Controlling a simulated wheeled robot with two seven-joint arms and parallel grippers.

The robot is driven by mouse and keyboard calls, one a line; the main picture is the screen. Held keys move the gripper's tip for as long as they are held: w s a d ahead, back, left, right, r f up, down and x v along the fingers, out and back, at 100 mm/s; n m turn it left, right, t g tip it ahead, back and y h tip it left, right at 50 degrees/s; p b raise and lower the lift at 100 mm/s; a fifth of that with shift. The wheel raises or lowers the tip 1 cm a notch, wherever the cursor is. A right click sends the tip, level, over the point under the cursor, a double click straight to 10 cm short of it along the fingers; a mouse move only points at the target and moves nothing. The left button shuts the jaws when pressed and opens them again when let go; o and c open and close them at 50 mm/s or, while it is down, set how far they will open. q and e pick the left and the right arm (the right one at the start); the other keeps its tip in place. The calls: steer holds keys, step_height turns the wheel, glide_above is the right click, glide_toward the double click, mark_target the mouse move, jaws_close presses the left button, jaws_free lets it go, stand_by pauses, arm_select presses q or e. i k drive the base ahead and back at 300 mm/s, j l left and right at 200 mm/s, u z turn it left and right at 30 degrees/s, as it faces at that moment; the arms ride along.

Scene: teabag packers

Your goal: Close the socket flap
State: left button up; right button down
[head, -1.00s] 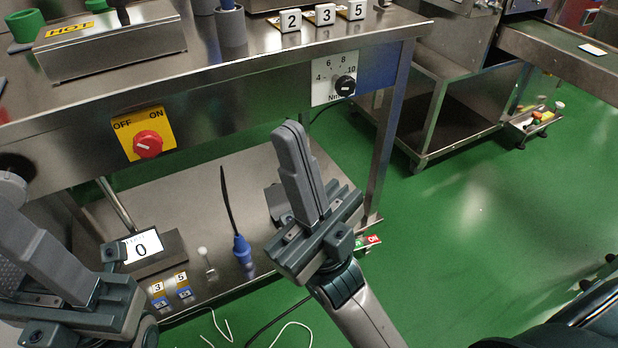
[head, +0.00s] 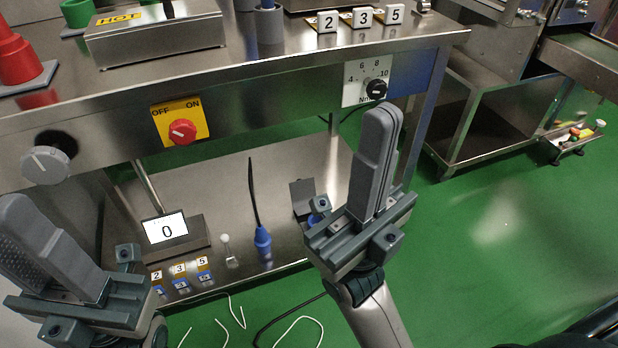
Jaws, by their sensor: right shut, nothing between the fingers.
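The grey socket flap (head: 301,194) stands open on the lower metal shelf, with part of a blue socket (head: 318,219) beside it. My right gripper (head: 382,115) is shut and empty. It points up, just right of the flap in the picture, and its body hides part of the socket. A gap between them in depth cannot be judged. My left gripper (head: 22,215) is at the lower left, away from the flap; its finger gap is not clear.
A blue plug (head: 262,240) with a black cable stands left of the socket. A display box (head: 166,229) and numbered blocks are further left. The steel table (head: 260,75) overhangs the shelf, with a red switch (head: 182,132) and a torque dial (head: 376,89).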

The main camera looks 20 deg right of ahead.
mark_target(301, 191)
steer(key=l+u, duration=0.45)
steer(key=u, duration=0.2)
steer(key=l+u, duration=0.25)
steer(key=l, duration=0.45)
steer(key=k+l+u, duration=0.2)
steer(key=l, duration=0.45)
steer(key=k+l, duration=0.1)
steer(key=l, duration=1.05)
steer(key=k+l+u, duration=0.1)
steer(key=l, duration=0.45)
steer(key=k+l, duration=0.15)
steer(key=l, duration=0.45)
